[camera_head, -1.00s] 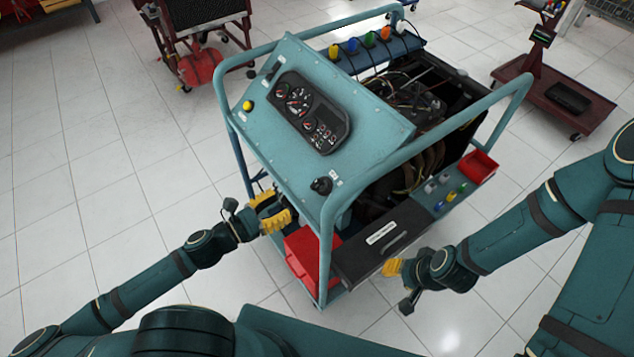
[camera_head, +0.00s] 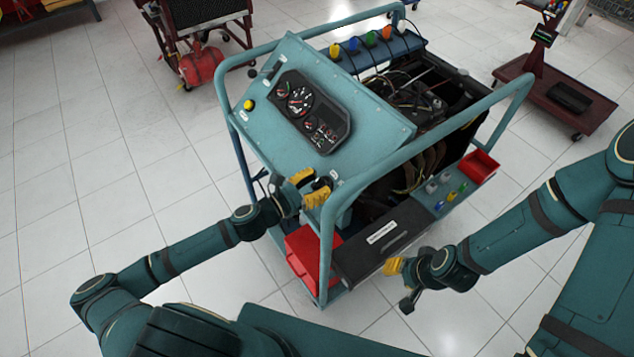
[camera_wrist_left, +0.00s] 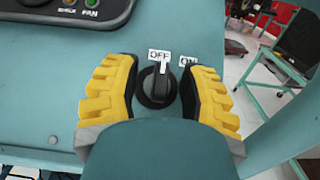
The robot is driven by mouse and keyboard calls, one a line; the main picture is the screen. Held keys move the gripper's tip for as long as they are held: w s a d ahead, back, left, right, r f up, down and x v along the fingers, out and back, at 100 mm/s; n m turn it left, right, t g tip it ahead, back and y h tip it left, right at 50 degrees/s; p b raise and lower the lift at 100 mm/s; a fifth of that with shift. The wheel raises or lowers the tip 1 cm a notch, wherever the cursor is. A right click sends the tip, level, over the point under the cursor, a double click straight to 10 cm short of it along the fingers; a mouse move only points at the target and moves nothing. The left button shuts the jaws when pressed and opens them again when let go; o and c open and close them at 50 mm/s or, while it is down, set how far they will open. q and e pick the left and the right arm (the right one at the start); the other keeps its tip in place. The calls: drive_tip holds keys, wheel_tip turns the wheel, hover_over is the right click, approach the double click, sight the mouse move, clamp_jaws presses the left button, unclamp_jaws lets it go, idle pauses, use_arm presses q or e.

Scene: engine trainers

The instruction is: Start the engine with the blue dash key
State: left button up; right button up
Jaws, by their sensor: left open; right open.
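The teal dash panel (camera_head: 350,100) of the engine trainer carries a black rotary switch (camera_wrist_left: 157,90). Its white pointer is at the OFF label (camera_wrist_left: 159,55). The ON label (camera_wrist_left: 188,60) is just to the right. My left gripper (camera_head: 309,187) is open, with its yellow fingers on either side of the switch. I see a gap beside the knob and cannot tell if either finger touches it. A small blue piece (camera_head: 451,197) lies among coloured pieces on the right ledge; I cannot tell if it is a key. My right gripper (camera_head: 394,266) is open and empty near the black drawer (camera_head: 383,240).
A gauge cluster (camera_head: 310,112) and yellow button (camera_head: 249,105) are on the panel. The teal tube frame (camera_head: 327,240) rises close to my left gripper. Red bins (camera_head: 303,258) sit low. Several coloured caps (camera_head: 353,44) line the back. Open floor (camera_head: 80,200) lies to the left.

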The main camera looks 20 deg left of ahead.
use_arm(q)
clamp_jaws()
drive_tip(key=shift+m+h, duration=0.3)
drive_tip(key=shift+m, duration=0.1)
drive_tip(key=m+g+h, duration=0.2)
drive_tip(key=m+g, duration=0.1)
drive_tip(key=m, duration=0.1)
drive_tip(key=shift+b, duration=0.4)
drive_tip(key=m+g, duration=0.2)
drive_tip(key=m, duration=0.1)
drive_tip(key=m+g+h, duration=0.1)
drive_tip(key=m+g, duration=0.1)
drive_tip(key=m, duration=0.1)
drive_tip(key=shift+g+h, duration=0.3)
drive_tip(key=shift+g, duration=0.1)
drive_tip(key=m+g, duration=0.4)
drive_tip(key=m, duration=0.1)
drive_tip(key=shift+r, duration=0.1)
drive_tip(key=shift+m+g+y, duration=1)
drive_tip(key=shift+m+g, duration=0.3)
drive_tip(key=shift+m, duration=0.7)
